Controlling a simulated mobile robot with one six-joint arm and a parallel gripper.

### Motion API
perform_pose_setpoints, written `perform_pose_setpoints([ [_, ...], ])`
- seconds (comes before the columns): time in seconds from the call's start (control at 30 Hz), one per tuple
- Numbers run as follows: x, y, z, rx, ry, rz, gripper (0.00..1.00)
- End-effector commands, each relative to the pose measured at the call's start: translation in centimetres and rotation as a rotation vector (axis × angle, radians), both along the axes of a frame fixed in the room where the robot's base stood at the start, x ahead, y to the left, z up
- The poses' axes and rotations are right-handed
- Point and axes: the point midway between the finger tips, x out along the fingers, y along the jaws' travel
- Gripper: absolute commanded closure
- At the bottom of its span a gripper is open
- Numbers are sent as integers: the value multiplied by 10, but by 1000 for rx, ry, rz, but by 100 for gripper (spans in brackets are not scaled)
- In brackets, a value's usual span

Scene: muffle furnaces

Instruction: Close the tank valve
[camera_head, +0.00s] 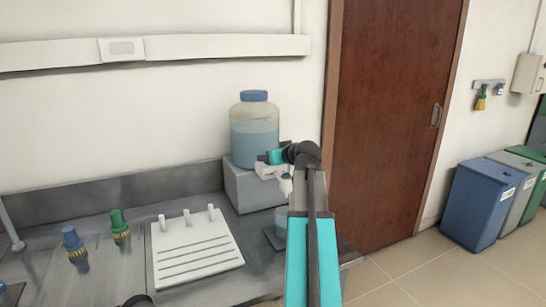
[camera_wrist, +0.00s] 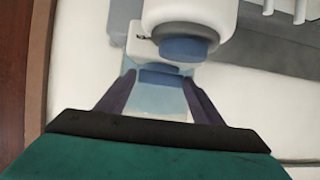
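The tank (camera_head: 254,135) is a clear jar with a blue cap and pale blue liquid, upright on a grey block. My gripper (camera_head: 268,156) is at the tank's lower right side in the head view, where it hides that part of the tank. In the wrist view my gripper's two dark fingers (camera_wrist: 158,90) stand apart, with pale blue and darker blue surfaces showing between them. A white rounded part with a blue end (camera_wrist: 183,40) is just beyond the fingertips. I cannot pick out the valve for certain, nor tell whether the fingers touch it.
A white rack (camera_head: 195,250) with pegs lies on the bench. Blue and green taps (camera_head: 119,225) stand to its left.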

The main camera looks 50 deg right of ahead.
Motion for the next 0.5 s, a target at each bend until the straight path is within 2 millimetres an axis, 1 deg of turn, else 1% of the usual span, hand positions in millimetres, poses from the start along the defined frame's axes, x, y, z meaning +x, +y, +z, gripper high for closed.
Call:
perform_pose_setpoints([
  [0.07, 0, 0, 0, 0, -1, 0, 28],
  [0.37, 1, 0, 2, -1, -4, 0, 28],
  [0.5, -3, 2, 3, -1, -5, -1, 28],
])
